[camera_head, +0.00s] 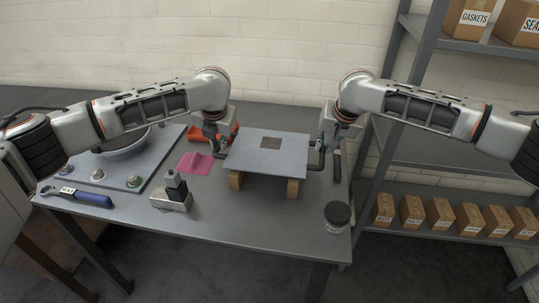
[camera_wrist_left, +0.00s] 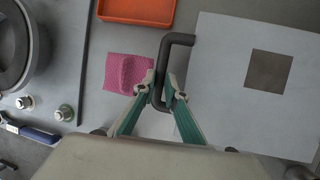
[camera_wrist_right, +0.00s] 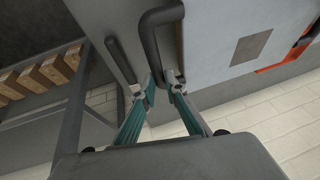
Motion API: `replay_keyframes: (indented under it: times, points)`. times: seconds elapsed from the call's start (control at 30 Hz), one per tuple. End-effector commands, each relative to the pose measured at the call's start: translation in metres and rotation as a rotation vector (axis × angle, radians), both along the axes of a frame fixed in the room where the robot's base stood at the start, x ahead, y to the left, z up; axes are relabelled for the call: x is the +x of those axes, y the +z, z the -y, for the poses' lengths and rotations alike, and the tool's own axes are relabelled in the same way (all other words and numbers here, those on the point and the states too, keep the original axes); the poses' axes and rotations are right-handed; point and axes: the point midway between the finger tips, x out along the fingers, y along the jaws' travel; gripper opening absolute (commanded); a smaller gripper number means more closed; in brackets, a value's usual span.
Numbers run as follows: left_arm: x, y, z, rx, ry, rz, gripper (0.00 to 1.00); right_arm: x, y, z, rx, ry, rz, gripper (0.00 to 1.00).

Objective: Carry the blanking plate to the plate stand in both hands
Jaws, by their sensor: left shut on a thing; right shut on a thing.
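The blanking plate (camera_head: 262,160) is a flat grey square with a dark square at its middle and a dark handle on each side. It looks level above two wooden blocks (camera_head: 236,180) on the table; I cannot tell whether it touches them. My left gripper (camera_head: 219,153) is shut on the left handle (camera_wrist_left: 178,38), at the plate's left side. My right gripper (camera_head: 319,149) is shut on the right handle (camera_wrist_right: 148,40), at the plate's right side. Nothing in view is clearly marked as the plate stand, unless it is the wooden blocks.
Left of the plate are a pink cloth (camera_head: 195,163), an orange tray (camera_wrist_left: 137,10) and a dark-topped metal block (camera_head: 172,197). A lidded jar (camera_head: 337,217) stands at the front right corner. A blue-handled wrench (camera_head: 92,199) lies far left. Shelves with boxes (camera_head: 440,214) stand right.

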Motion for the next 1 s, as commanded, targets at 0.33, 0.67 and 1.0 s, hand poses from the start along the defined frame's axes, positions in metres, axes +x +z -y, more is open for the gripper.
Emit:
replay_keyframes:
  times: [0.33,0.67,1.0]
  points:
    - [0.002,-0.009,-0.003,0.004,0.003,0.006,0.0,0.003,-0.009,0.002,-0.001,-0.003,0.006,0.0]
    - [0.0,-0.014,-0.001,0.003,0.001,0.001,0.29,0.0,-0.014,0.001,-0.002,-0.002,0.0,0.29]
    - [0.0,-0.014,0.0,0.0,0.0,0.0,0.29,0.0,-0.014,0.0,-0.001,0.0,0.0,0.29]
